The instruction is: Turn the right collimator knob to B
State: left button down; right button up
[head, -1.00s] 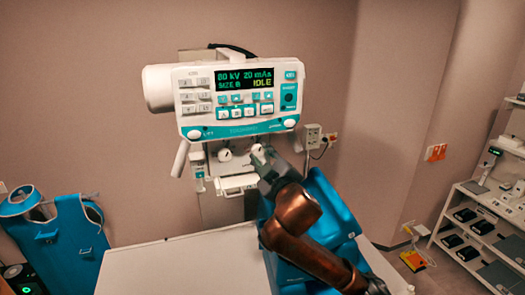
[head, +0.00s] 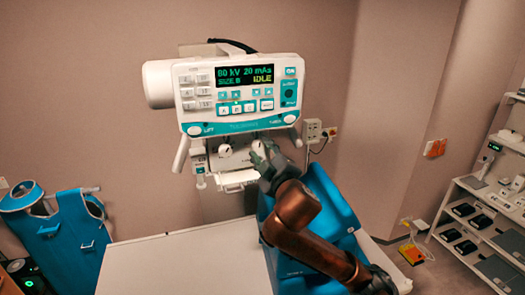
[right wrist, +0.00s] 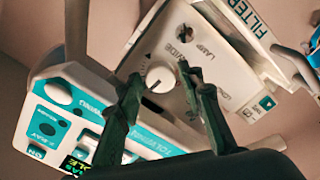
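The right collimator knob (head: 258,146) is a white round knob on the front of the collimator box (head: 240,162), under the control panel. It also shows in the right wrist view (right wrist: 160,78), with a dark pointer line on its face. My right gripper (head: 264,158) is just in front of it and hides part of it. In the right wrist view its two dark fingers (right wrist: 158,74) are apart, one on each side of the knob, with small gaps visible. Whether they touch it is unclear. The left knob (head: 225,150) is beside it. My left gripper is not in view.
The control panel (head: 205,128) above reads 80 kV, 20 mAs and IDLE. Handles (head: 181,155) hang at its sides. A white table (head: 180,265) lies below, with a blue object (head: 335,205) beside my arm. Shelves (head: 470,215) stand at right; a blue apron (head: 75,240) hangs at left.

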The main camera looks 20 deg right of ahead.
jog(key=shift+o, duration=0.9)
jog(key=shift+s, duration=0.1)
jog(key=s, duration=1.1)
jog(key=shift+s+d, duration=0.25)
jog(key=shift+s, duration=0.15)
jog(key=shift+f, duration=0.1)
